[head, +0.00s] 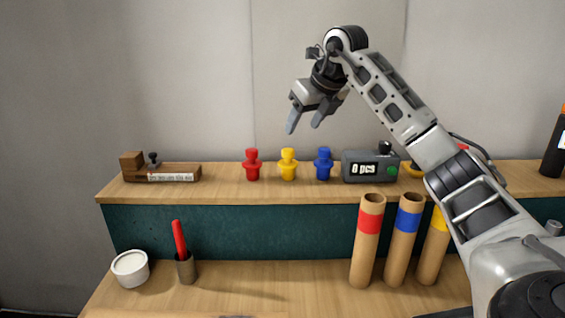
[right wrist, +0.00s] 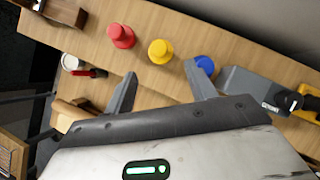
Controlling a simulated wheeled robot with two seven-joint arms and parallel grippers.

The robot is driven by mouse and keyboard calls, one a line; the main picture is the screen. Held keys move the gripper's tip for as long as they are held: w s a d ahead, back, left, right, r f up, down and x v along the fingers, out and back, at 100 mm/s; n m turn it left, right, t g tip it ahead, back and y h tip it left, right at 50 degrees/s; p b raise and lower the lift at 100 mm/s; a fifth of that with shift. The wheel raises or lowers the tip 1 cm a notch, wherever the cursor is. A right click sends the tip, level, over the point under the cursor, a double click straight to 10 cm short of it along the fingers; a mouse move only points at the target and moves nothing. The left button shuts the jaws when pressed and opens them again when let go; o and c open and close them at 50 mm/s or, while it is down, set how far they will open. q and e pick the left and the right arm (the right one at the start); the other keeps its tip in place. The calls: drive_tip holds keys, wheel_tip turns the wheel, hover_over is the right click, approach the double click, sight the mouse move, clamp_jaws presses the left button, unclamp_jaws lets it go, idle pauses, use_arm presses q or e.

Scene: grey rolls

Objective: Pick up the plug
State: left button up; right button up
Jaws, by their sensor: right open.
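Three plugs stand upright in a row on the raised wooden shelf: a red plug (head: 252,164), a yellow plug (head: 288,164) and a blue plug (head: 323,163). My right gripper (head: 306,121) is open and empty, in the air above the yellow and blue plugs. In the right wrist view the open fingers (right wrist: 158,88) point toward the shelf, with the yellow plug (right wrist: 160,51) between and beyond the tips. The red plug (right wrist: 121,36) lies left of it, and the blue plug (right wrist: 204,66) is partly hidden behind the right finger. My left gripper is not in view.
A grey counter box (head: 369,168) stands right of the blue plug. A wooden block device (head: 160,172) sits at the shelf's left. Cardboard tubes with red (head: 368,240), blue (head: 403,240) and yellow bands stand on the lower bench. A white cup (head: 130,270) is at lower left.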

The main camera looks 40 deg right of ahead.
sight(290, 150)
drive_tip(key=p+x, duration=0.2)
drive_tip(key=x, duration=1.1)
drive_tip(key=shift+a+f, duration=0.15)
drive_tip(key=shift+f, duration=0.05)
drive_tip(key=c, duration=0.7)
